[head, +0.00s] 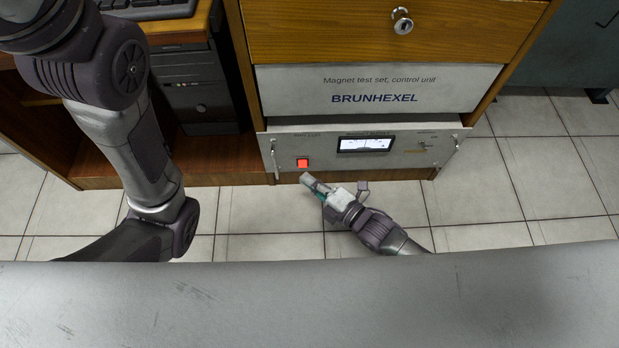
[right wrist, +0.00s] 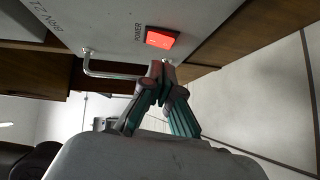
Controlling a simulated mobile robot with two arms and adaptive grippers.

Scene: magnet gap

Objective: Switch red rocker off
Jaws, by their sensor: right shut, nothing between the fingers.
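The red rocker (head: 302,163) is a small bright red switch at the lower left of the control unit's grey front panel (head: 320,150). In the right wrist view the red rocker (right wrist: 161,39) looks lit, with the word POWER beside it. My right gripper (head: 307,179) is just in front of the panel, a little below the rocker in the head view. In the right wrist view its fingertips (right wrist: 162,66) are together and empty, close to the rocker; a small gap shows between them in the picture. My left gripper is not in view; only my left arm shows.
A metal handle (head: 275,160) stands out at the panel's left end, near my right fingers in the wrist view (right wrist: 110,72). Another handle (head: 456,146) is at the right end. A meter (head: 365,144) sits mid-panel. Open tiled floor (head: 480,205) lies in front.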

